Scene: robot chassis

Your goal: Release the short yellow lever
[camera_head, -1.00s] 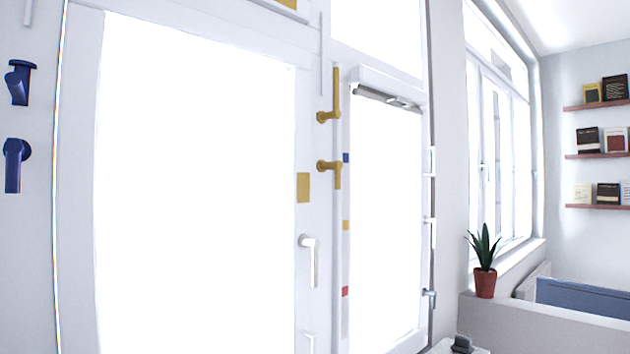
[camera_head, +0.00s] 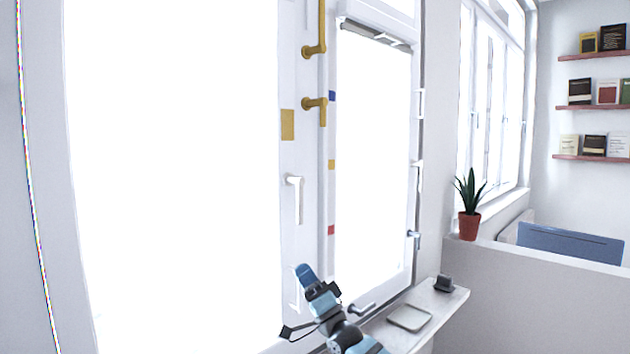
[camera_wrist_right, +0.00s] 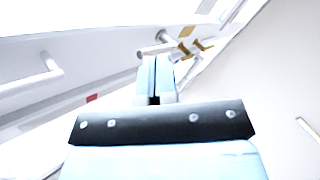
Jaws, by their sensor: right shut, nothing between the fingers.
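The short yellow lever (camera_head: 318,110) is on the window frame in the head view, its arm hanging down. A longer yellow lever (camera_head: 316,35) sits above it, pointing up. Two yellow levers also show in the right wrist view (camera_wrist_right: 195,50), small and beyond the fingertips; I cannot tell there which is the short one. My right gripper (camera_head: 305,271) is low in the head view, well below the short lever and apart from it. In the right wrist view its light blue fingers (camera_wrist_right: 154,62) are together and empty. My left gripper is out of view.
White handles (camera_head: 297,198) sit on the frame below the yellow levers; one (camera_wrist_right: 158,48) appears near my fingertips in the wrist view. A shelf (camera_head: 447,303) with a tray (camera_head: 409,317) and dark object (camera_head: 444,283) stands right of my right arm. A potted plant (camera_head: 469,226) is further right.

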